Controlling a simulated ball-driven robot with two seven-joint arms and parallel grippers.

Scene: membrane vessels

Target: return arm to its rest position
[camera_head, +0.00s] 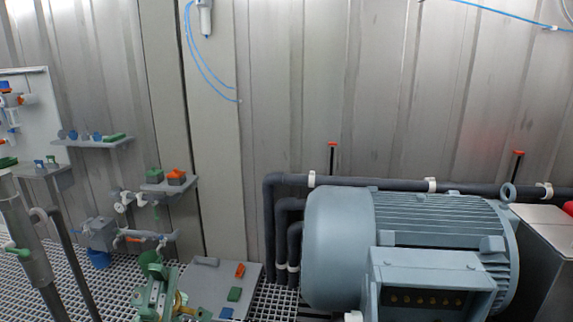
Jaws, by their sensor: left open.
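My left gripper (160,292) shows at the bottom edge, left of the middle. It is pale green and grey with some yellow. It is open, and I see nothing between its fingers. It appears in front of the left edge of a grey panel (208,283), and I cannot tell how far apart they are. Most of the arm behind it is cut off by the frame. My right gripper is not in view.
A large grey-blue motor (340,240) fills the lower right, with dark pipes (270,215) beside and behind it. Shelves (95,143) with small parts stand at the left. A thick grey tube (25,240) rises at the left edge. White grating (70,275) covers the floor.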

